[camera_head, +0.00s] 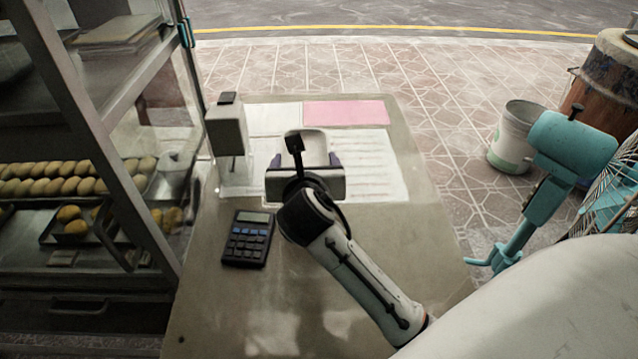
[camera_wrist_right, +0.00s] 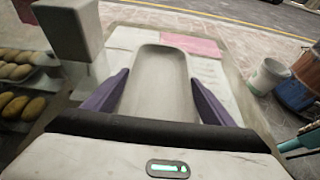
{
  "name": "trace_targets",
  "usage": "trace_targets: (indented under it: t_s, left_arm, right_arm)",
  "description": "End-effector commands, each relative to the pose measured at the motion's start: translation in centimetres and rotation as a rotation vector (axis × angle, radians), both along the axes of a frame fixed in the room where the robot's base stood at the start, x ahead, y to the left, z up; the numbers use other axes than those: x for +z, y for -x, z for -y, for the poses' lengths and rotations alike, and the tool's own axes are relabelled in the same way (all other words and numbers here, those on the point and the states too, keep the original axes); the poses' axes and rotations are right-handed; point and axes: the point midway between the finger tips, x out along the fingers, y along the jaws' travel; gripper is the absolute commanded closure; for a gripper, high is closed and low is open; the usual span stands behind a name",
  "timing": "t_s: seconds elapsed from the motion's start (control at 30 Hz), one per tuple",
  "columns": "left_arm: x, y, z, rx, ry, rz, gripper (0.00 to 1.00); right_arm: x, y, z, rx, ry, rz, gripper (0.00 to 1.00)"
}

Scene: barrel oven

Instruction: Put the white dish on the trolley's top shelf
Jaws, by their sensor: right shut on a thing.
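The white dish (camera_head: 314,145) is a long, shallow, round-cornered dish above the sheets at the far part of the table. It also shows in the right wrist view (camera_wrist_right: 160,85), lying lengthwise between the purple fingers. My right gripper (camera_head: 305,160) is shut on the dish, with one finger along each long side. I cannot tell whether the dish touches the table. No trolley is clearly identifiable; a shelf unit (camera_head: 92,118) stands at the left, and I cannot tell if it is the trolley. My left gripper is not in view.
The table (camera_head: 215,310) carries a calculator (camera_head: 248,238), a pale upright device (camera_head: 228,133) close left of the gripper, and a pink sheet (camera_head: 345,112). Buns (camera_head: 60,188) sit in the shelf unit. The table's front is clear.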

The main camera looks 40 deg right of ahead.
Motion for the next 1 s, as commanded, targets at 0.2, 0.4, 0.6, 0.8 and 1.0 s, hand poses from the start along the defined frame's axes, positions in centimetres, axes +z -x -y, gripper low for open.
trace_targets:
  t_s: [0.2, 0.4, 0.6, 0.8, 1.0]
  left_arm:
    - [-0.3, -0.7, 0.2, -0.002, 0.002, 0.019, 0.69]
    - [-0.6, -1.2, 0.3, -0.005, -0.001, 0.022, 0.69]
    - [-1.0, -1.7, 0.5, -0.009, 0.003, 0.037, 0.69]
    - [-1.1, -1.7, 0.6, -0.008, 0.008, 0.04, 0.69]
    - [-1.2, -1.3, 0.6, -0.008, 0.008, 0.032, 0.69]
  right_arm:
    - [-4.1, -0.5, 0.8, -0.004, 0.001, -0.002, 0.47]
    - [-6.1, -0.5, 0.8, -0.003, 0.002, 0.001, 0.47]
    - [-9.4, -0.4, 0.7, -0.003, 0.0, -0.001, 0.47]
    - [-10.7, -0.5, 0.8, -0.003, 0.003, 0.002, 0.47]
    - [-10.6, -0.5, 0.8, -0.003, 0.002, 0.003, 0.47]
